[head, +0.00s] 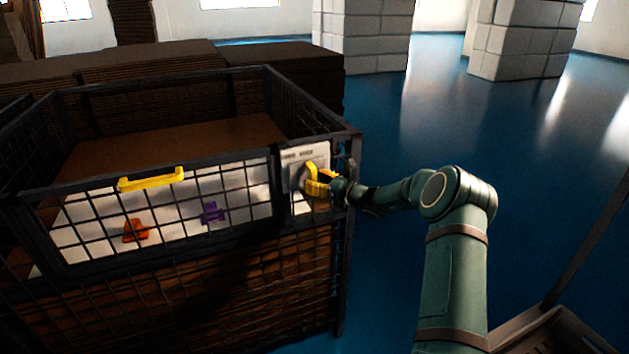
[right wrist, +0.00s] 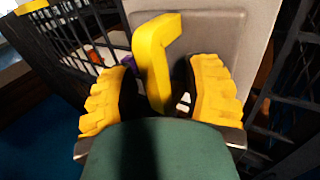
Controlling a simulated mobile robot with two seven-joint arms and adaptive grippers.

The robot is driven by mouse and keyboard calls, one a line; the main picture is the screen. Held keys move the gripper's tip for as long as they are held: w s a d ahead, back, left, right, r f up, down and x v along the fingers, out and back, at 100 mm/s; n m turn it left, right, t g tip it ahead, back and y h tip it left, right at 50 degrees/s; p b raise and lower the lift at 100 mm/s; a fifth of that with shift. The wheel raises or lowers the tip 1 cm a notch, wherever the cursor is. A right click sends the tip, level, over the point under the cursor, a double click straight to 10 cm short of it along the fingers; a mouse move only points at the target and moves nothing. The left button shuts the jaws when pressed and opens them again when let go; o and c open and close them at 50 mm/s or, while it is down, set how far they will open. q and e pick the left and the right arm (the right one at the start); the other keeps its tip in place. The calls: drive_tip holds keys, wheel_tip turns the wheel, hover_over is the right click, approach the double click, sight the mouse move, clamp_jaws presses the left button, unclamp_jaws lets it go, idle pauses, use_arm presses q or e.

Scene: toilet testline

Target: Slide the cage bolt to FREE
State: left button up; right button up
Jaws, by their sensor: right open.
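The cage (head: 165,262) is a dark mesh box on the left in the head view. Its bolt plate (head: 291,157) is a grey panel at the front right corner; the plate also shows in the right wrist view (right wrist: 217,30). The yellow bolt handle (right wrist: 153,62) stands out from the plate. My right gripper (head: 322,186) is at the plate, its yellow fingers open on either side of the handle. In the right wrist view the handle is between the fingers (right wrist: 165,95), with gaps visible. The bolt's lower end is hidden behind my gripper. My left gripper is not in view.
A yellow handle (head: 151,179) is on the cage's front mesh panel. An orange piece (head: 135,230) and a purple piece (head: 212,212) lie on a white surface behind the mesh. Blue floor (head: 420,120) is clear to the right, with white block pillars (head: 525,38) beyond.

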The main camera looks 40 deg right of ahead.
drive_tip(key=v, duration=1.1)
drive_tip(key=shift+s+d, duration=0.15)
drive_tip(key=shift+s, duration=0.05)
